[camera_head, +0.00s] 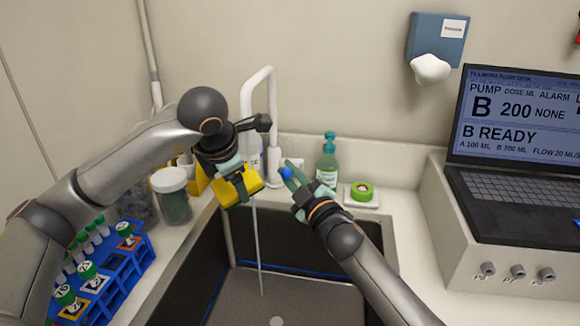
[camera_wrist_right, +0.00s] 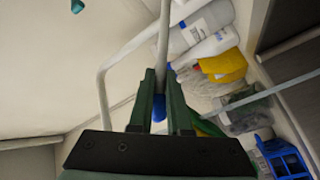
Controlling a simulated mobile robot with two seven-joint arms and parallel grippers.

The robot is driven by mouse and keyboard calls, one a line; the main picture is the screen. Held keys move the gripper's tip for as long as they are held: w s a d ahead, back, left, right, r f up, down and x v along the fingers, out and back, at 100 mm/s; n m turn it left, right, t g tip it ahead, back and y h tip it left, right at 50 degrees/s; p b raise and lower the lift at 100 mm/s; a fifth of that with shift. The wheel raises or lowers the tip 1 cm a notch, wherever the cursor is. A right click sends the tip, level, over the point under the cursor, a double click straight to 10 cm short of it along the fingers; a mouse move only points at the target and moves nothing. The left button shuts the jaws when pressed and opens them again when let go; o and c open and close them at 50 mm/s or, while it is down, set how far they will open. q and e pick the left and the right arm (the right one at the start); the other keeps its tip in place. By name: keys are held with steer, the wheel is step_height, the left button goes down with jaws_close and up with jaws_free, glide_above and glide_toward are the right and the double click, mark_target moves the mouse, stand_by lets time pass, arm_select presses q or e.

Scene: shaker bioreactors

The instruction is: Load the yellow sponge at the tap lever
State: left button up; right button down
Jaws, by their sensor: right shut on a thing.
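My left gripper (camera_head: 238,184) is shut on the yellow sponge (camera_head: 244,187) and holds it above the sink's back left, just left of the water stream (camera_head: 259,245). The white tap (camera_head: 266,85) arches behind it. My right gripper (camera_head: 291,176), right of the tap, is shut on the tap lever, whose blue end (camera_head: 286,172) shows at the fingertips. In the right wrist view the blue end (camera_wrist_right: 159,108) sits between the green fingers. Most of the lever is hidden by the gripper.
The dark sink (camera_head: 300,295) lies below both grippers. A blue tube rack (camera_head: 122,277) and a green-filled jar (camera_head: 173,197) are left. A laptop (camera_head: 515,125) stands right.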

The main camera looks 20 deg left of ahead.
steer(key=shift+s+a, duration=0.15)
steer(key=shift+s, duration=0.05)
steer(key=c, duration=0.9)
jaws_free()
steer(key=shift+o, duration=0.2)
steer(key=shift+d+f, duration=0.1)
steer(key=shift+d, duration=0.2)
steer(key=v, duration=0.7)
steer(key=shift+s, duration=0.15)
steer(key=shift+a, duration=0.1)
